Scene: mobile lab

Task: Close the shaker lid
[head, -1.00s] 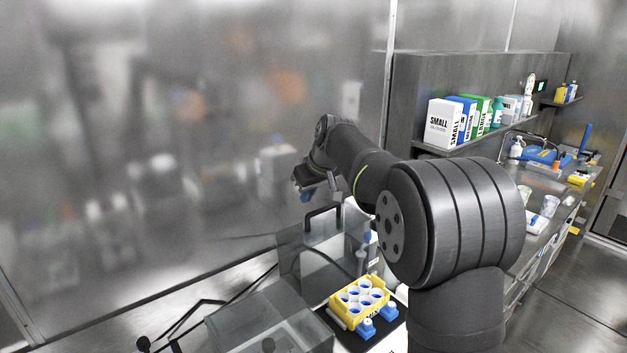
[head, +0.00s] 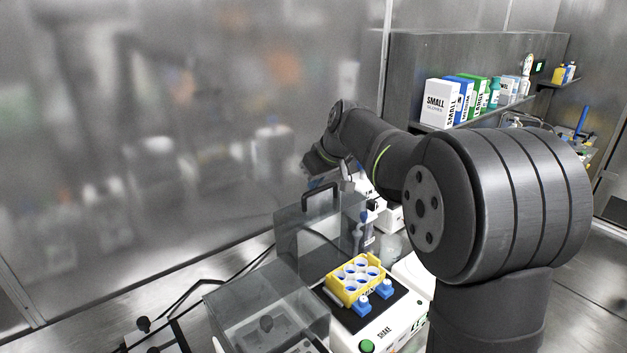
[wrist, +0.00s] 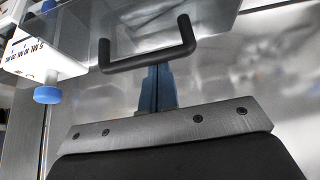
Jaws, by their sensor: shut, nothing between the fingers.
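The shaker (head: 375,328) stands low in the head view, with a yellow tube rack (head: 352,283) on its dark platform. Its clear grey lid (head: 297,238) stands raised behind the rack, with a black handle (head: 321,197) at the top. My gripper (wrist: 158,88) is shut and empty. In the wrist view its blue fingers point toward the lid's black handle (wrist: 150,58), with the tips close to the bar; I cannot tell whether they touch. In the head view the gripper is partly hidden by the lid and arm.
Another clear grey cover (head: 265,300) stands left of the shaker. Blue-capped equipment (head: 365,222) is right of the raised lid. Glove boxes (head: 442,103) line a shelf at the back right. A metal wall (head: 200,120) rises behind and left of my arm.

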